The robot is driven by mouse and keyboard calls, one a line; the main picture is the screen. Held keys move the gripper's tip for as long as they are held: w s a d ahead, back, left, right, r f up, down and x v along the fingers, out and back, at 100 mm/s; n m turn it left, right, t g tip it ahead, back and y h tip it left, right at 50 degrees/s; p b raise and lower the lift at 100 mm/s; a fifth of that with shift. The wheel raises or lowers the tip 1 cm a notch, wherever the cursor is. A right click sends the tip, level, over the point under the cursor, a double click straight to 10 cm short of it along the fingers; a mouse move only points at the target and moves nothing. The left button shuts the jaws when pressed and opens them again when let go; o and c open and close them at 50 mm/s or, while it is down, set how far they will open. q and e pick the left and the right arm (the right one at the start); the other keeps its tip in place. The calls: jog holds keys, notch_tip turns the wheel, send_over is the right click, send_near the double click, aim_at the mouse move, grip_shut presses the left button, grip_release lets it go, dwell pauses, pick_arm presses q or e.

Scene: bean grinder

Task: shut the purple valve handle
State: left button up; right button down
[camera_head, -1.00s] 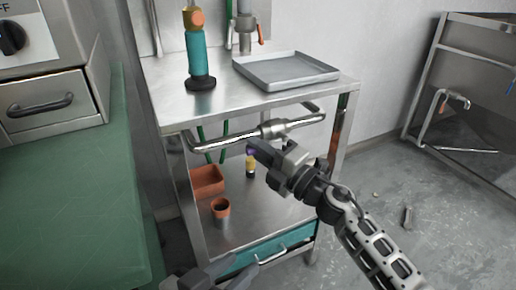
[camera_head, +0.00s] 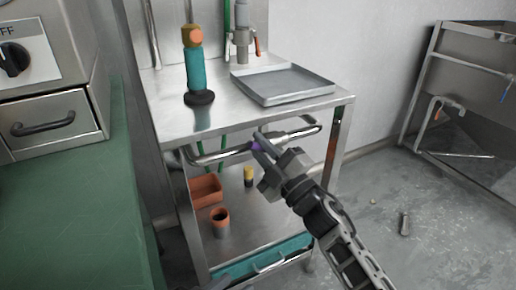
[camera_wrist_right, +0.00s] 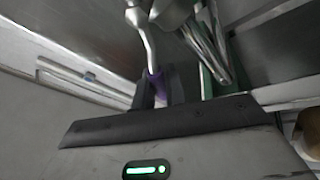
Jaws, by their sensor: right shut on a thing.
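The purple valve handle (camera_head: 257,147) sits on the metal pipe (camera_head: 210,157) that runs along the front of the cart, just under its top shelf. Only a small purple patch of it shows between my fingers. In the right wrist view the purple grip (camera_wrist_right: 157,84) is on the end of a bent metal lever, between the dark fingers. My right gripper (camera_head: 262,143) is shut on the handle. My left gripper (camera_head: 238,283) barely shows at the bottom edge, and its jaws cannot be made out.
A teal grinder-like tool (camera_head: 196,70) and a grey tray (camera_head: 283,83) stand on the cart's top. The lower shelf holds an orange bin (camera_head: 205,190), an orange-rimmed cup (camera_head: 220,222) and a small yellow-topped item (camera_head: 249,175). A green counter (camera_head: 70,215) is at left.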

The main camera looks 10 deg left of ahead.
pick_arm(q)
jog(key=shift+w, duration=0.3)
pick_arm(e)
jog(key=shift+d+r+m, duration=0.1)
jog(key=shift+r+m, duration=0.05)
jog(key=shift+m, duration=0.45)
jog(key=c, duration=1.4)
grip_release()
jog(key=shift+c, duration=0.2)
pick_arm(q)
jog(key=shift+s, duration=0.1)
jog(key=shift+r, duration=0.1)
pick_arm(e)
jog(key=shift+d, duration=0.1)
